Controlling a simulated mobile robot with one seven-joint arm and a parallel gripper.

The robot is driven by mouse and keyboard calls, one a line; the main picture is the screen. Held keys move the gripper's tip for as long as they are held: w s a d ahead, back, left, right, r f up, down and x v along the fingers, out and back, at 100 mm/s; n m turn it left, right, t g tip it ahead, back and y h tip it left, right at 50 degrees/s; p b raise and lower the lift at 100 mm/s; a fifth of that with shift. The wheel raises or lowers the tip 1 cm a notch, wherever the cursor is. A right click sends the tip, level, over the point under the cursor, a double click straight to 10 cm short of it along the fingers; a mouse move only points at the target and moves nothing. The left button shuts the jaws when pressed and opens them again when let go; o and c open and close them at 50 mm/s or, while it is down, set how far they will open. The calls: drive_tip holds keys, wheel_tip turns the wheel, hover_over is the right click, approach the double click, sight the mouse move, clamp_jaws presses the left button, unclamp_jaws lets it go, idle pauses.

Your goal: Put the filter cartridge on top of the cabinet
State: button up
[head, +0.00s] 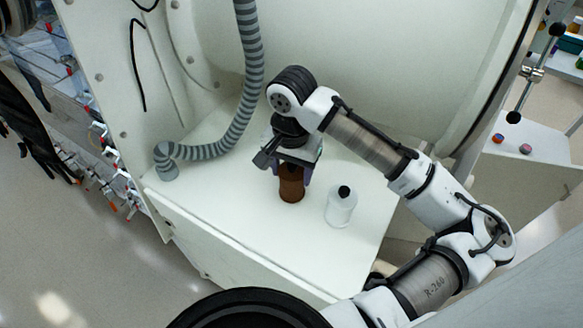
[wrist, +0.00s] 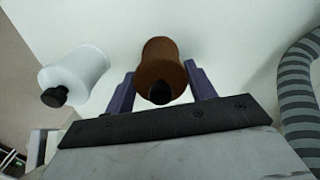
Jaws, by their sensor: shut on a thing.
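My gripper (head: 291,172) points down over a white surface (head: 240,240), its purple fingers shut on a brown bottle (head: 291,190). In the wrist view the brown bottle (wrist: 163,58), with a black cap towards the camera, sits between the two fingers (wrist: 159,75). It is upright; I cannot tell whether its base touches the surface. A white bottle (head: 340,208) with a black cap stands upright to its right, apart from it; it also shows in the wrist view (wrist: 78,72). I cannot tell for certain which thing is the filter cartridge.
A grey ribbed hose (head: 245,100) rises from the surface left of my gripper. A large pale housing (head: 370,60) stands behind. Two small coloured items, one orange and blue (head: 498,138), one pink (head: 525,148), stand on another white top at the right. The surface's front is clear.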

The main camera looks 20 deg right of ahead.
drive_tip(key=shift+f, duration=0.1)
drive_tip(key=o, duration=1)
drive_tip(key=shift+o, duration=0.2)
wheel_tip(320, 180, up, 12)
drive_tip(key=shift+b, duration=0.35)
